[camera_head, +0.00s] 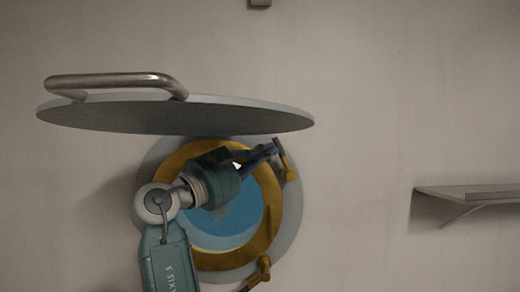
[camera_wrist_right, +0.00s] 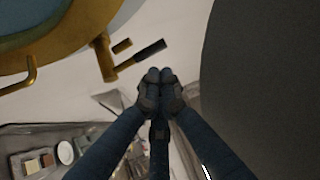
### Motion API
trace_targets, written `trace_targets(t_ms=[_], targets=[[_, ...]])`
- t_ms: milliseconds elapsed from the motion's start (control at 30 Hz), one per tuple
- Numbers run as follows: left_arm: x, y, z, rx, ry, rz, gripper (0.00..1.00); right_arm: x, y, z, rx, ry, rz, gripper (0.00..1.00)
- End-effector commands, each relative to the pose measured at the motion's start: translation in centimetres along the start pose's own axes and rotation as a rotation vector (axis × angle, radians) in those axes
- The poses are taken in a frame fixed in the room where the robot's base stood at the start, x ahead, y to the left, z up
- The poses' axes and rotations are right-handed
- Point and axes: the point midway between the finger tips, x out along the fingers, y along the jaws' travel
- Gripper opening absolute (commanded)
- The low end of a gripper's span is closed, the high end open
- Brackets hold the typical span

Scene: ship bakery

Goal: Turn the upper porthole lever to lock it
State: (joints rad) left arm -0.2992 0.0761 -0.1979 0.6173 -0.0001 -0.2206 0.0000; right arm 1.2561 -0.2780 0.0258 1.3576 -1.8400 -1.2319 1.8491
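The porthole (camera_head: 273,200) is on the wall, with a brass ring around blue glass. Its upper lever (camera_head: 287,168) is at the ring's upper right. In the right wrist view the brass lever (camera_wrist_right: 104,58) has a dark handle (camera_wrist_right: 150,50). My right gripper (camera_head: 268,150) reaches across the porthole to this lever. In the wrist view its fingertips (camera_wrist_right: 160,76) are together with nothing visible between them, just short of the handle. Whether they touch it is unclear. A lower lever (camera_head: 261,272) sits at the ring's lower right. My left gripper is not in view.
A round grey cover (camera_head: 230,118) with a metal bar handle (camera_head: 110,80) juts out above the porthole, close over my right arm. A wall shelf (camera_head: 470,192) is at the right. The wall between is clear. A cluttered surface (camera_wrist_right: 50,150) shows in the wrist view.

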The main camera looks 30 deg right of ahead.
Motion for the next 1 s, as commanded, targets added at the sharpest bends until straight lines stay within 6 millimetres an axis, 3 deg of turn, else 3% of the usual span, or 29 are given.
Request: trace_targets(t_ms=[100,333,800,1000], targets=[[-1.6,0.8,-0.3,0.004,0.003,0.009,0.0,2.5,-0.3,-0.2,-0.001,0.001,0.002,0.0],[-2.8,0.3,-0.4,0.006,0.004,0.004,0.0,5.1,-0.2,-0.1,-0.001,0.001,0.001,0.0],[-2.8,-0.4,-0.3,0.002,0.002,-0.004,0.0,5.6,0.1,0.0,-0.001,0.0,-0.001,0.0],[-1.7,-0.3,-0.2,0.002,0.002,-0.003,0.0,6.1,0.7,0.1,-0.02,0.001,-0.024,0.0]])
